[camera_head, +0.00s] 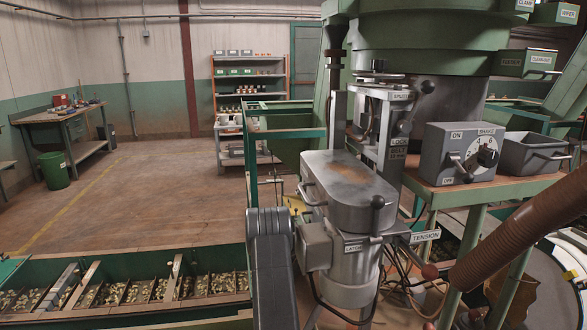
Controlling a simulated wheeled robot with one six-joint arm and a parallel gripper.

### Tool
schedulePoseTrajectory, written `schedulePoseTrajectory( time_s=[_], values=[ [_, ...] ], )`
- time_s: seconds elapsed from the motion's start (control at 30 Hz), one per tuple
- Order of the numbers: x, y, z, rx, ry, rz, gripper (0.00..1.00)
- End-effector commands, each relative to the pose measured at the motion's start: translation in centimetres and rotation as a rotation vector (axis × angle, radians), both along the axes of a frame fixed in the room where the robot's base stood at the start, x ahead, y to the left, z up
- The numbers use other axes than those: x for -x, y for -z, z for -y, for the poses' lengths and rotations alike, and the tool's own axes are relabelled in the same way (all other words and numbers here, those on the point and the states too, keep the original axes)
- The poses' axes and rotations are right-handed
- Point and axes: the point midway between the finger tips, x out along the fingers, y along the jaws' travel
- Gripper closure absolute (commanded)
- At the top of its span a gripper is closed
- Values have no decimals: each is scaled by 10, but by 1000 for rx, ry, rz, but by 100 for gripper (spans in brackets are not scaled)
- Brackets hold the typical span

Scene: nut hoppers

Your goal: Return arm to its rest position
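My gripper does not show in this view, and I cannot make out my arm with certainty. Whether the gripper holds anything cannot be seen. The machine (348,190) with a grey metal housing stands in the middle right, close in front of me. Its lower drum carries a latch label, and a lever labelled TENSION (425,236) sticks out to the right.
A grey control box (458,153) and a grey tray (533,153) sit on a green stand at right. A brown ribbed hose (525,235) crosses the lower right. A green trough (120,285) of nuts spans the lower left. Open floor (150,190) lies behind it.

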Motion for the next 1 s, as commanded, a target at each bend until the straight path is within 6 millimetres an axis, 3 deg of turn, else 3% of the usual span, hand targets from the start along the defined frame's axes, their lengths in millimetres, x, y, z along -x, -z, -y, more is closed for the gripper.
schedulePoseTrajectory(
  time_s=[0.13,0.33,0.73,1.0],
  values=[
    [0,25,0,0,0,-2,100],
    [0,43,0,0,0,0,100],
    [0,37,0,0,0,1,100],
    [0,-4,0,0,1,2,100]
  ],
)
